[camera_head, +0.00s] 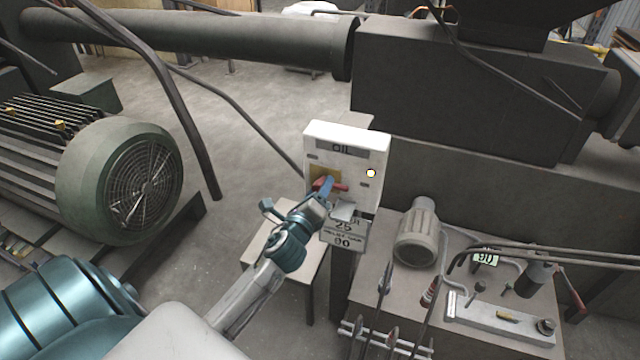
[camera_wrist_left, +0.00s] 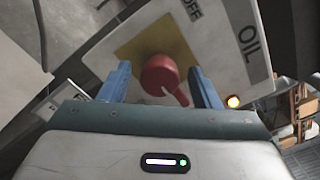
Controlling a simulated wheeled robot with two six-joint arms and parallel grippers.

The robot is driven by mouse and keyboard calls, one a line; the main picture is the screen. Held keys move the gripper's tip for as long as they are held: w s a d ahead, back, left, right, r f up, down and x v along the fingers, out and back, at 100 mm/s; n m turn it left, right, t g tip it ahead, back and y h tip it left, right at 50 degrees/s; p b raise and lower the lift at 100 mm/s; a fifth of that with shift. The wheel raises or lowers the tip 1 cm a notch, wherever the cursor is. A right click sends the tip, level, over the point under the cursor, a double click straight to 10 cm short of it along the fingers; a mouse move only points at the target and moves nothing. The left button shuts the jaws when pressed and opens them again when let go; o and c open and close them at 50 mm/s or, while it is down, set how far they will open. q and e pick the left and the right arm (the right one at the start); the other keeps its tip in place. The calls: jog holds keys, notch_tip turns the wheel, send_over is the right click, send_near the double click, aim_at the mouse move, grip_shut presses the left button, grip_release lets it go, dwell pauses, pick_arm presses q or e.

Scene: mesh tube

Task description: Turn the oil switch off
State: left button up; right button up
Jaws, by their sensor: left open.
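The white oil switch box (camera_head: 376,150) stands in the middle of the head view, with an "OIL" label on top. Its red knob (camera_head: 333,187) sits on a yellow plate, and a small yellow lamp (camera_head: 371,173) glows to the right. My left gripper (camera_head: 324,192) is at the knob. In the left wrist view the red knob (camera_wrist_left: 161,76) shows between the two blue fingers of my left gripper (camera_wrist_left: 160,88), which are open, one on each side. An "OFF" label (camera_wrist_left: 188,10) is at the top edge. I cannot tell whether the fingers touch the knob. My right gripper is not seen.
A grey-green motor (camera_head: 120,180) stands at the left and a large dark machine (camera_head: 460,90) behind the box. A sign (camera_head: 343,232) hangs below the box. A bench (camera_head: 400,300) with levers and a small display (camera_head: 485,258) is at the lower right.

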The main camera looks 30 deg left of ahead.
pick_arm(q)
jog(key=shift+w+a, duration=0.15)
jog(key=shift+w, duration=0.5)
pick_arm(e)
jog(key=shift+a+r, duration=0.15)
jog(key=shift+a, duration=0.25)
pick_arm(q)
jog(key=c, duration=1)
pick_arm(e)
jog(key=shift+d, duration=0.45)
